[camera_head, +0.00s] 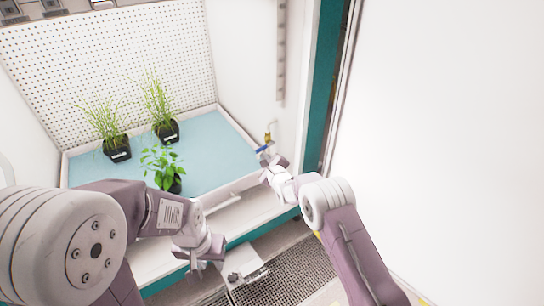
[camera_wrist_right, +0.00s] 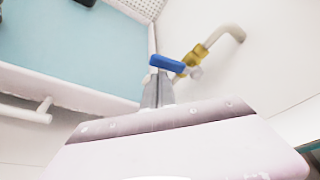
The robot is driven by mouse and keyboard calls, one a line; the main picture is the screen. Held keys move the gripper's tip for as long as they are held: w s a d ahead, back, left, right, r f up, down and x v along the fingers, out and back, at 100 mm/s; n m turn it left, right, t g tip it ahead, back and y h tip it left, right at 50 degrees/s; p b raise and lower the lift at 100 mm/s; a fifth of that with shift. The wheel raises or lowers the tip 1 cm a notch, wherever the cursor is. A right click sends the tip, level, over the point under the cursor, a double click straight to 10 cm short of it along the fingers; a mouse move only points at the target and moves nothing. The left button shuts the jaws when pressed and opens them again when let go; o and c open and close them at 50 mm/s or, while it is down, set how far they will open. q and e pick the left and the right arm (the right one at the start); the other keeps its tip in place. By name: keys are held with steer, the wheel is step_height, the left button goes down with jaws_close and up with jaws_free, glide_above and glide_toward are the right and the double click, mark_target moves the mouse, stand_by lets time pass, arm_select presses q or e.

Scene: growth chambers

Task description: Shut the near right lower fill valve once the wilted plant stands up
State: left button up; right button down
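The broad-leaved plant (camera_head: 160,160) stands upright in a black pot, partly behind my left arm. My left gripper (camera_head: 197,267) hangs low in front of the chamber; its fingers are too small to judge.
Two grassy plants in black pots, one left (camera_head: 107,123) and one further right (camera_head: 158,100), stand on the blue tray mat (camera_head: 206,150). A white rail runs along the tray's front. A teal door frame (camera_head: 322,80) and white wall bound the right side. Dark grating lies below.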

steer(key=shift+s+a+r+p, duration=0.15)
steer(key=shift+a+r+p, duration=0.1)
steer(key=shift+r+p, duration=0.4)
steer(key=shift+a+r, duration=0.1)
steer(key=shift+r, duration=0.1)
stand_by(0.3)
